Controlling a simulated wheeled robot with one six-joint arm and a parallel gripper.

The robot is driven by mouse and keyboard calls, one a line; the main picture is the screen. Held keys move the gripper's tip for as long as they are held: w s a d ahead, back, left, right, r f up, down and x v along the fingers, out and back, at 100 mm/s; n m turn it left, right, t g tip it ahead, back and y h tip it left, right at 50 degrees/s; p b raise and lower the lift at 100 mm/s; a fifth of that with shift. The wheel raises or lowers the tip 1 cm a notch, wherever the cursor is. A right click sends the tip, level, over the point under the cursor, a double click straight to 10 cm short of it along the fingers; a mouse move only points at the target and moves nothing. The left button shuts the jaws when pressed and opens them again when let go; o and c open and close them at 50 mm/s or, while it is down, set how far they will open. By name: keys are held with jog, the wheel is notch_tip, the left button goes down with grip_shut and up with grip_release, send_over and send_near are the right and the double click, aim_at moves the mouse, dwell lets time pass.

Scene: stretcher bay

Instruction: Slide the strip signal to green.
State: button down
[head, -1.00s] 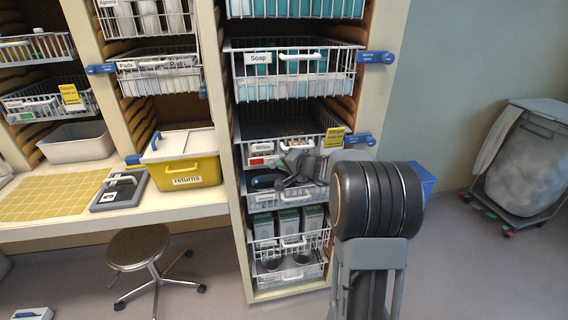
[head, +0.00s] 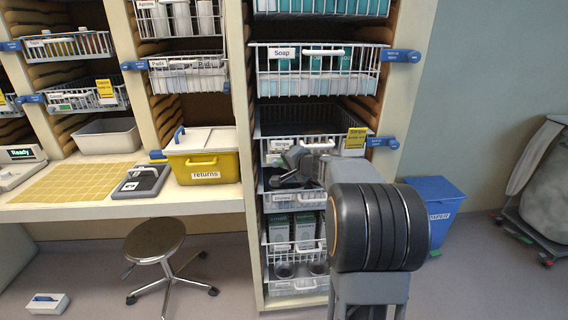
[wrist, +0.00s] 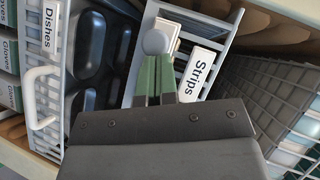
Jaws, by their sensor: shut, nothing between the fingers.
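The Strips basket shows in the wrist view by its white label (wrist: 200,72), and in the head view by a small label (head: 283,144) on the cabinet's middle column. My gripper (head: 282,170) is shut and empty in front of this basket's face. In the wrist view its narrow fingers (wrist: 156,88) end at a grey round knob (wrist: 155,42), beside the label; I cannot tell whether they touch it. A pale signal plate (wrist: 174,27) lies behind the knob, mostly hidden. I cannot tell which colour the signal shows.
The Dishes basket (wrist: 72,70) with dark dishes is just below. The Soap basket (head: 315,84) hangs above. A yellow returns box (head: 204,163) stands on the counter at left. A stool (head: 155,243) and a blue paper bin (head: 436,206) stand on the floor.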

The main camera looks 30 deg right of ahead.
jog(key=d+b+v, duration=0.1)
jog(key=d+v, duration=0.1)
jog(key=v, duration=1.1)
jog(key=shift+w+d+r, duration=0.25)
jog(key=shift+w+r, duration=0.05)
jog(key=shift+w, duration=0.15)
